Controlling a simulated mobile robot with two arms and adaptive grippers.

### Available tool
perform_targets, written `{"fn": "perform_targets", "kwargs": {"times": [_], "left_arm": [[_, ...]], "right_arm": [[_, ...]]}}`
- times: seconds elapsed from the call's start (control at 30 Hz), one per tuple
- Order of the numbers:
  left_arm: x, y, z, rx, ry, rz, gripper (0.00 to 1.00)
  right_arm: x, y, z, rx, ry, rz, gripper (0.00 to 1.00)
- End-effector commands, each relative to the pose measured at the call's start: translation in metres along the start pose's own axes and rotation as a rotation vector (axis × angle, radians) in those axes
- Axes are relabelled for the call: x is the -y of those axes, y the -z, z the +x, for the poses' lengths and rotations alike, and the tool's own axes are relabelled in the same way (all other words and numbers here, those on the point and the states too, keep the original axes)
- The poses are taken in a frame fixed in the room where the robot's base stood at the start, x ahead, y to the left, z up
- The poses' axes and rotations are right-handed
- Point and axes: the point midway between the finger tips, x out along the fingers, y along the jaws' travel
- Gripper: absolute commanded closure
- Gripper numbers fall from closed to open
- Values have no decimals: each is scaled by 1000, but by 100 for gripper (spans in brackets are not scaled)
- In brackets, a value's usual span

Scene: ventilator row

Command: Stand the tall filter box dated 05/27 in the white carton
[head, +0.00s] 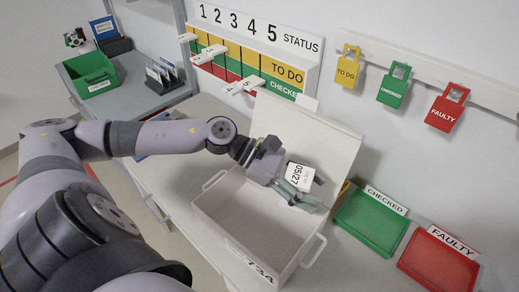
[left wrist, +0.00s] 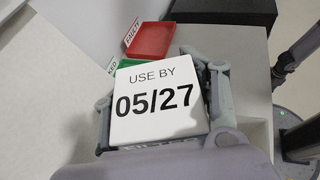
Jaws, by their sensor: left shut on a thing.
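The filter box dated 05/27 (head: 299,176) is in my left gripper (head: 292,190), above the white carton. In the left wrist view its white face (left wrist: 157,100) reads "USE BY 05/27", with the fingers of my left gripper (left wrist: 157,125) on both sides of it. The white carton (head: 225,212) stands open on the counter, its lid raised at the back and a label ending in 34 on its front. Its visible floor is bare. Whether the box touches the carton's rim cannot be told. My right gripper is not in the head view.
A green CHECKED tray (head: 371,222) and a red FAULTY tray (head: 440,262) lie right of the carton. A status board (head: 250,50) and hanging tags (head: 395,86) are on the wall. A green bin (head: 92,76) and a dark rack (head: 165,77) stand at the far left.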

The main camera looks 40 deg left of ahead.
Motion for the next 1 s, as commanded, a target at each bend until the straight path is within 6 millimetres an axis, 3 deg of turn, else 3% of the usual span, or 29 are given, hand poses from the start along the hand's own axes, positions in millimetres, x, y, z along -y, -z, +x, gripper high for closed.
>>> {"fn": "perform_targets", "kwargs": {"times": [0.1, 0.23, 0.7, 0.83, 1.0], "left_arm": [[-11, 6, -14, -1, -44, -21, 78], [-14, 17, -14, 3, -59, -31, 78], [-13, 126, 33, 5, -58, -33, 78], [-13, 147, 42, 4, -58, -30, 78], [-13, 160, 47, 5, -57, -29, 78]], "right_arm": [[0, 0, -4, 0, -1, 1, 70], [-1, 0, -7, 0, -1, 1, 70], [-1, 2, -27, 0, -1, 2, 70], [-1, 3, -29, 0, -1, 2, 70], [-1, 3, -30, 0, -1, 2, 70]]}}
